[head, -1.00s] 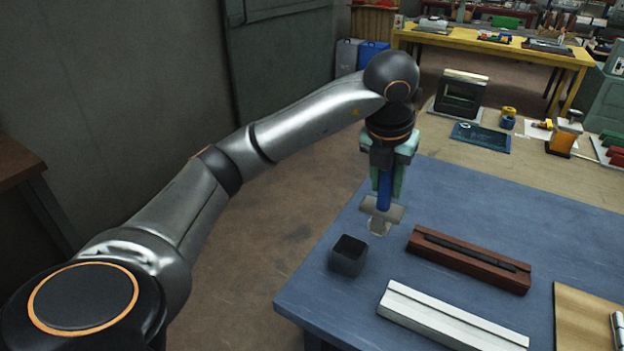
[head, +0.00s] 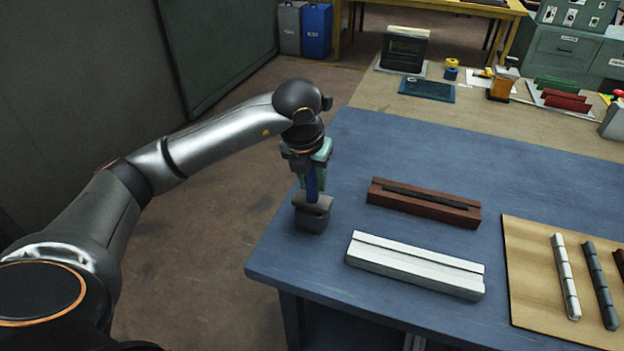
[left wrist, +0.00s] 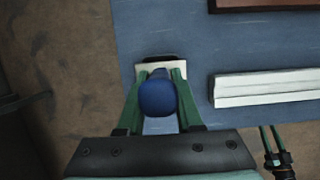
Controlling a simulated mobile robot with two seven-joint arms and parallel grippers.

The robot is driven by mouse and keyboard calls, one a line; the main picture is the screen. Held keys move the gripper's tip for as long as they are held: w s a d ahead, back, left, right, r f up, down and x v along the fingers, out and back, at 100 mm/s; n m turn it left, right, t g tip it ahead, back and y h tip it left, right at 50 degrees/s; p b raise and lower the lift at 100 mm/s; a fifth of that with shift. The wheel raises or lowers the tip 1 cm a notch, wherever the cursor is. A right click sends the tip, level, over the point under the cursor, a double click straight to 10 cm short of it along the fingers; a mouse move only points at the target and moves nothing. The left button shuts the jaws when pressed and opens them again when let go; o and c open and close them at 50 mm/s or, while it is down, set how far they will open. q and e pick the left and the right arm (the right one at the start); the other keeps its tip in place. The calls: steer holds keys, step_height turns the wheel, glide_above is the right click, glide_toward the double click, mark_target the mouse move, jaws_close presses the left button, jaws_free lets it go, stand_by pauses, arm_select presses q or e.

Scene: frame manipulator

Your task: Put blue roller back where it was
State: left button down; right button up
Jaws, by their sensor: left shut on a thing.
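The blue roller shows its blue handle (head: 312,184) in the head view, upright, with a pale head at its lower end. My left gripper (head: 312,180) is shut on the handle. The pale head is at the mouth of a small dark square cup (head: 312,222) near the blue table's left edge; how far it is inside I cannot tell. In the left wrist view the blue handle end (left wrist: 158,96) sits between the green fingers, with the pale head beyond it. My right gripper (left wrist: 270,138) shows small at the lower right of that view.
A red-brown grooved block (head: 425,205) and a white grooved block (head: 415,265) lie right of the cup on the blue table (head: 370,150). A tan board (head: 530,270) with several rods is further right. The floor drops away left of the table edge.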

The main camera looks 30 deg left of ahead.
arm_select(q)
steer(key=shift+f, duration=0.3)
steer(key=c, duration=0.6)
jaws_free()
steer(key=shift+o, duration=0.2)
steer(key=v, duration=1.2)
steer(key=shift+p, duration=0.35)
